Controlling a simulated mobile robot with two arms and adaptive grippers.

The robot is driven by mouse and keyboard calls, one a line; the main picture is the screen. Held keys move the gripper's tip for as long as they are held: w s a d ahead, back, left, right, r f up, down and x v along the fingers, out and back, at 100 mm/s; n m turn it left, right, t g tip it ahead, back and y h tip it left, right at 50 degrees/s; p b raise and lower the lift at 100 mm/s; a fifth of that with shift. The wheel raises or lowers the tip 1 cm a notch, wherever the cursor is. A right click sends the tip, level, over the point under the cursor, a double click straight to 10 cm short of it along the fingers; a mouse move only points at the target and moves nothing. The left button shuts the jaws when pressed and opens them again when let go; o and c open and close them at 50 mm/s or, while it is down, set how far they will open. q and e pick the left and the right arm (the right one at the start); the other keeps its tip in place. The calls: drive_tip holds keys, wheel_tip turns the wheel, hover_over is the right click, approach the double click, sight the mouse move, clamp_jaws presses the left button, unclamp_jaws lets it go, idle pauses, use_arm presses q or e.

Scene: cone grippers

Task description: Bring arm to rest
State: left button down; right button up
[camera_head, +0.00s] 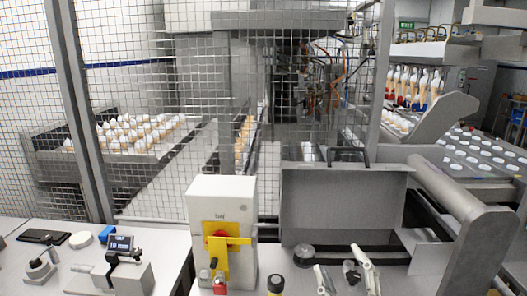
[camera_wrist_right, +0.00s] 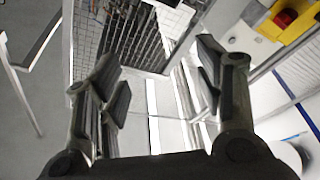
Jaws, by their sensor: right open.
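My right gripper (camera_wrist_right: 157,72) shows large in the right wrist view. Its two dark grey fingers stand wide apart, one on each side of the picture. Nothing is between the fingers; a pale floor and some wire mesh show behind the gap. I cannot clearly pick out the right gripper in the head view among the small items at the bottom edge. My left gripper does not show in either view.
A white switch box with a yellow plate (camera_head: 227,240) stands before a mesh guard (camera_head: 145,80). Benches hold a gauge (camera_head: 120,245) and clamps (camera_head: 366,268). Trays of white cones (camera_head: 130,132) sit behind the mesh. A grey roller (camera_head: 455,195) is at right.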

drive_tip(key=s+d+f+m+g+h, duration=0.3)
drive_tip(key=d+f+m+g+h, duration=0.15)
drive_tip(key=f, duration=0.65)
drive_tip(key=s+f+m+g+y, duration=0.1)
drive_tip(key=s+f+m+g, duration=0.2)
drive_tip(key=s+f+g, duration=1.25)
drive_tip(key=s+f+t, duration=0.1)
drive_tip(key=s+f, duration=0.2)
drive_tip(key=f, duration=1.1)
drive_tip(key=s+f+t, duration=0.1)
drive_tip(key=s+f, duration=0.3)
drive_tip(key=f, duration=1)
drive_tip(key=s+d+f, duration=0.2)
drive_tip(key=s+f, duration=0.6)
drive_tip(key=s+d+f+g, duration=0.1)
drive_tip(key=s+f, duration=0.7)
drive_tip(key=s, duration=0.1)
drive_tip(key=shift+d+f, duration=0.35)
drive_tip(key=shift+f, duration=0.05)
